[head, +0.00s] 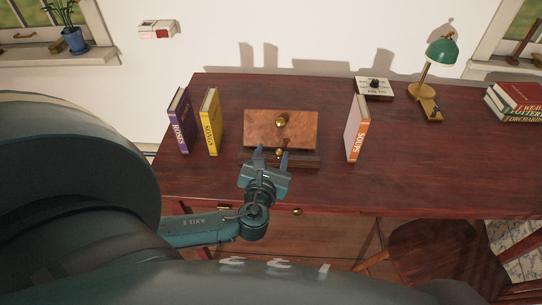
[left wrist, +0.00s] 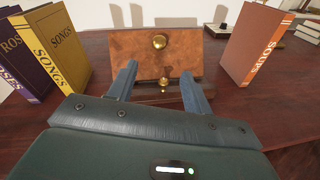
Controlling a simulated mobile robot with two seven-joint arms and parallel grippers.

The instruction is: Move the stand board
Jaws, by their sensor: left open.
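The stand board (head: 296,127) is a brown wooden panel with a round brass knob (head: 281,121) near its middle. My left gripper (head: 271,154) is open in front of the board's lower part. I cannot tell whether the fingers touch anything. My right gripper is not in view.
A purple book (head: 180,122) and a yellow book (head: 210,122) stand left of the board, an orange-spined book (head: 357,128) right of it. A green lamp (head: 441,55), a small sign (head: 374,89) and stacked books (head: 514,103) are farther right. The desk's right front (head: 430,160) is clear.

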